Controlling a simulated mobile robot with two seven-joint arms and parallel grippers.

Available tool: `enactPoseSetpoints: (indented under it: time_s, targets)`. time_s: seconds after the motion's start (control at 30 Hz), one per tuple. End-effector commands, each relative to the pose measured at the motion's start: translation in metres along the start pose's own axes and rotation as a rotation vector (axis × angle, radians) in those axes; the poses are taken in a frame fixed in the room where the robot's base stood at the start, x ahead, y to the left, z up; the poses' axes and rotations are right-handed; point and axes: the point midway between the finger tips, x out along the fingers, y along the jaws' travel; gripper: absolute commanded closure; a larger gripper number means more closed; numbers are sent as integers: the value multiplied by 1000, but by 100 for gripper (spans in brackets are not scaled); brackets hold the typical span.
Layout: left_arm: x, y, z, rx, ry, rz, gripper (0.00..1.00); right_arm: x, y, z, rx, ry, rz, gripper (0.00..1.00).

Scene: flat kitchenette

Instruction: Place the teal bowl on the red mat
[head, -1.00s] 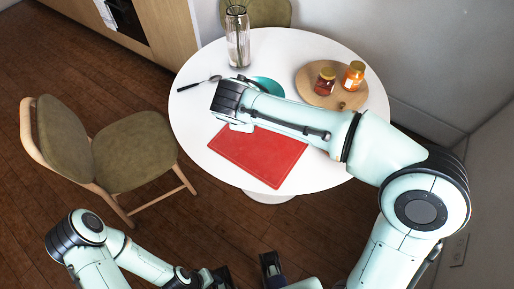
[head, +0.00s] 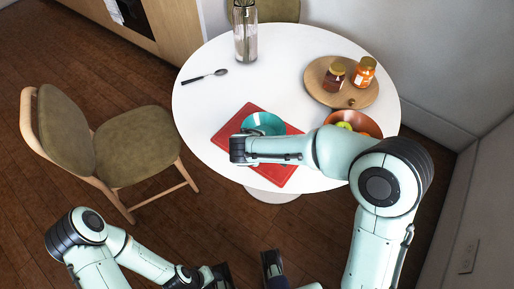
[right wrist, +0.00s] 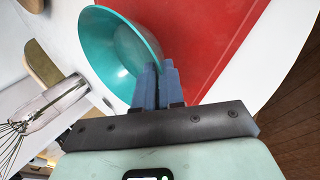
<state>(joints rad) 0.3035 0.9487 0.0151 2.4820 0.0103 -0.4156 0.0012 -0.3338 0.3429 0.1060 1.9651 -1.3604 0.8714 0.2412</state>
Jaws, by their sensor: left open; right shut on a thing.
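The teal bowl (head: 263,121) shows over the far part of the red mat (head: 284,176), partly covered by my right arm. In the right wrist view, the bowl (right wrist: 108,48) has its rim at the fingertips of my right gripper (right wrist: 158,72), which is shut on it, with the red mat (right wrist: 205,35) beyond. I cannot tell whether the bowl touches the mat. My right gripper's fingers are hidden below its wrist in the head view. My left gripper (head: 247,270) is open and empty, low in the head view, away from the table.
A chair (head: 130,150) stands left of the table.

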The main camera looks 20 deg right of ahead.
Motion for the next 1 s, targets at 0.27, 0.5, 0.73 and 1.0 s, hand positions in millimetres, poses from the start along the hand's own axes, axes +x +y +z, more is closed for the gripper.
enactPoseSetpoints:
  time_s: [0.27,0.5,0.73,1.0]
  targets:
    - [2,0,-1,1,4,1,57,9,-6,0,1,2,2,100]
    - [4,0,-3,1,8,2,57,11,-8,0,1,0,0,85]
    - [4,0,-3,1,7,2,57,10,-7,0,1,1,0,66]
    - [0,0,-1,1,3,1,57,1,-5,-1,1,3,2,66]
